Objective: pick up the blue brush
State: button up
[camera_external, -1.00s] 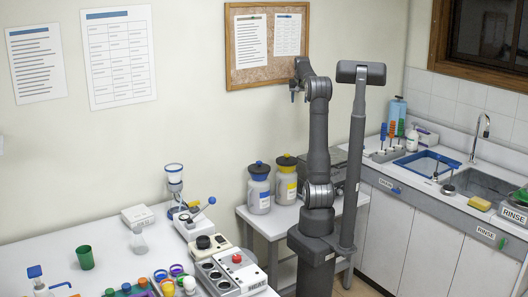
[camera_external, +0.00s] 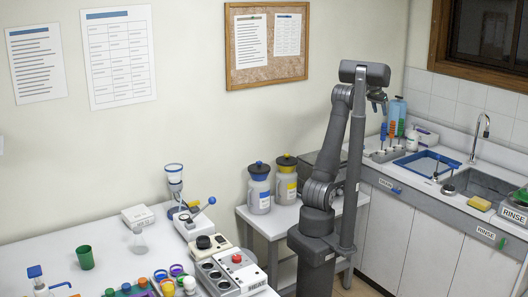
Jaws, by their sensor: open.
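The blue brush (camera_external: 383,133) stands upright in a small grey holder (camera_external: 384,155) at the left end of the sink counter. An orange brush (camera_external: 392,133) and a green brush (camera_external: 401,129) stand beside it, to its right. My gripper (camera_external: 377,111) is open and empty. It points down in the air, just above the blue brush in the picture and apart from it. How far it is from the brush in depth is hard to tell.
A blue bottle (camera_external: 398,109) and a white dispenser (camera_external: 412,140) stand close behind and right of the brushes. A blue-rimmed tray (camera_external: 427,163), a sink (camera_external: 480,184) and a tap (camera_external: 482,127) lie further right. A cluttered white table (camera_external: 60,250) is at left.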

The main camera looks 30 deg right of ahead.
aim_at(383, 127)
jog(key=x, duration=1.4)
grip_shut()
